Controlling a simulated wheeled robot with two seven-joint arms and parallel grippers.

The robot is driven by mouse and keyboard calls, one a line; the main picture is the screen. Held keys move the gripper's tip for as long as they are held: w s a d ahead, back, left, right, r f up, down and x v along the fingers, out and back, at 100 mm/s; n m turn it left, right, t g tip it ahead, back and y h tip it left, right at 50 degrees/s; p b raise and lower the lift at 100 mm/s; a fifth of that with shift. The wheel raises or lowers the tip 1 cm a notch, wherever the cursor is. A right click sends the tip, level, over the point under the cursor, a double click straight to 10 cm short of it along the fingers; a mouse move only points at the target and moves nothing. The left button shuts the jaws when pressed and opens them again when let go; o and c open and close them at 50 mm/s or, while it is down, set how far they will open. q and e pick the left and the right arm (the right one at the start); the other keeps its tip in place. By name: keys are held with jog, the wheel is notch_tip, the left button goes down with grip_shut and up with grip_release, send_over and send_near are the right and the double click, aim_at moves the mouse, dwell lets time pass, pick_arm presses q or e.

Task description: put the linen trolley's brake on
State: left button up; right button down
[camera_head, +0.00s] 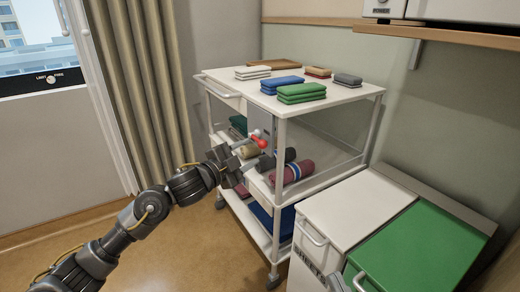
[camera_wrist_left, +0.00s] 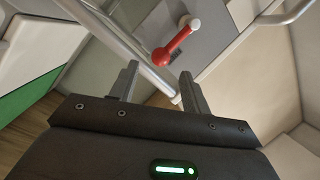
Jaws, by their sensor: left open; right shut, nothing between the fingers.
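The linen trolley (camera_head: 338,95) is a white frame with shelves, standing against the wall in the head view. The lever (camera_wrist_left: 177,43) also shows in the left wrist view, slanting just beyond the fingers. My left gripper (camera_head: 246,164) is open and empty, close to the lever and partly in front of the trolley's middle shelf. Its two fingers (camera_wrist_left: 159,75) are apart, with a white trolley post behind them.
Folded towels (camera_head: 302,92) lie on the trolley top, and rolled ones (camera_head: 298,172) on the middle shelf. A white lidded bin (camera_head: 352,215) and a green-lidded one (camera_head: 418,252) stand at right. A curtain (camera_head: 150,80) hangs behind. Floor at left is clear.

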aim_at(260, 147)
pick_arm(q)
jog(key=b+x, duration=0.1)
jog(key=x, duration=0.4)
jog(key=shift+w+d, duration=0.25)
jog(key=shift+w, duration=0.05)
pick_arm(e)
jog(key=shift+s+d+r+t, duration=0.3)
jog(key=shift+d+r+t, duration=0.5)
jog(key=shift+t, duration=0.4)
pick_arm(q)
jog(key=shift+c, duration=0.2)
grip_shut()
